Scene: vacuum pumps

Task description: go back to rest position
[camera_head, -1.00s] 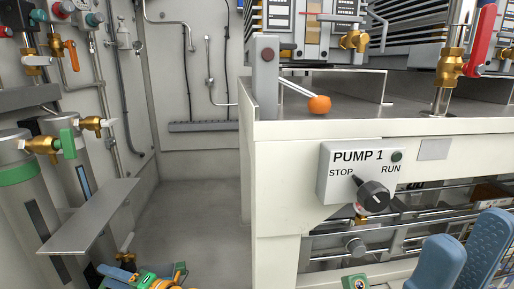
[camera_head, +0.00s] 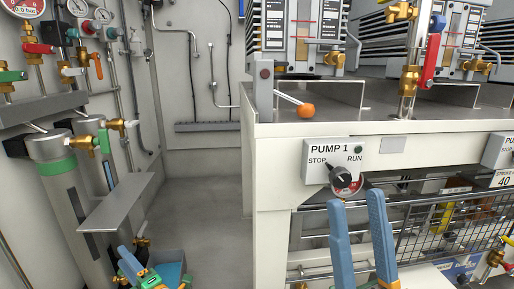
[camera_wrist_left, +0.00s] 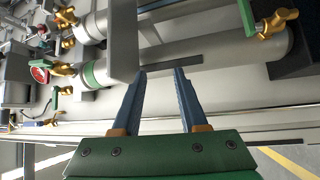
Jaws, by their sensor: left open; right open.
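My right gripper (camera_head: 357,198) is in the lower right of the head view, its two blue fingers pointing up, apart and empty. It is in front of the pump frame, just below the PUMP 1 switch box (camera_head: 318,165). The black knob (camera_head: 341,177) points toward STOP. My left gripper (camera_head: 140,268) is low at the left of the head view, partly cut off by the bottom edge. In the left wrist view its dark blue fingers (camera_wrist_left: 162,75) are apart with nothing between them.
Grey cylinders (camera_head: 66,200) with brass valves and a metal shelf plate (camera_head: 115,200) stand at the left near my left gripper. The white pump frame (camera_head: 272,190) fills the right. An orange-ended lever (camera_head: 306,111) sticks out above it. Bare floor (camera_head: 205,225) lies between.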

